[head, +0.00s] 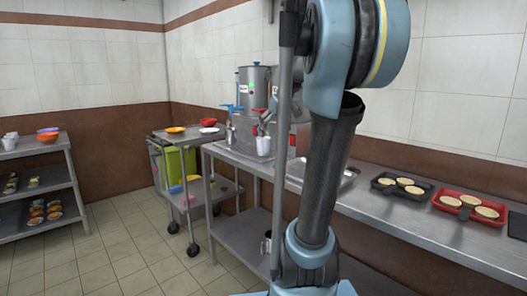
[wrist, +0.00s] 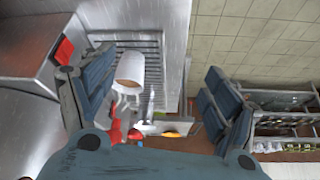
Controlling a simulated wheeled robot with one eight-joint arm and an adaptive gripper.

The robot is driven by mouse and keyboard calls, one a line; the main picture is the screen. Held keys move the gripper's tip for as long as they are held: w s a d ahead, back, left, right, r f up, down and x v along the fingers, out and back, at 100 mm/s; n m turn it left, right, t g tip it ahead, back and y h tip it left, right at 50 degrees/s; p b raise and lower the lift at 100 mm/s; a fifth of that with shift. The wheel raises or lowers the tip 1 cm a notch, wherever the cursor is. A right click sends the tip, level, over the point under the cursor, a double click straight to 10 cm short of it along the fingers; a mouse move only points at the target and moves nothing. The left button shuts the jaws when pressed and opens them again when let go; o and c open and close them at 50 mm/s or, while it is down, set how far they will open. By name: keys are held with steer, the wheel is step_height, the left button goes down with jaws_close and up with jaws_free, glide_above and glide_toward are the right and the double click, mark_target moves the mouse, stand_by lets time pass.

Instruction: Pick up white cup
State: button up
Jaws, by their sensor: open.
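A white cup (wrist: 131,68) shows in the wrist view, between my gripper's two fingers and nearer the left one. My gripper (wrist: 155,72) is open, with its dark blue-grey fingers wide apart and nothing held. I cannot tell whether a finger touches the cup.
The steel counter (head: 420,232) holds a black tray (head: 402,189) and a red tray (head: 468,208) with round items. A trolley (head: 178,135) and a shelf rack (head: 35,150) stand left. The tiled floor (head: 110,245) between them is clear.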

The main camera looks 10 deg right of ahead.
steer(key=w+d+r+t, duration=0.1)
steer(key=w+d+r, duration=0.1)
steer(key=w+r, duration=0.45)
glide_above(266, 145)
steer(key=shift+n, duration=0.3)
step_height(266, 145, down, 12)
steer(key=shift+w+r, duration=0.15)
steer(key=shift+r, duration=0.05)
steer(key=shift+w+x, duration=0.25)
steer(key=shift+x, duration=2.35)
steer(key=shift+r, duration=0.2)
steer(key=c, duration=1.3)
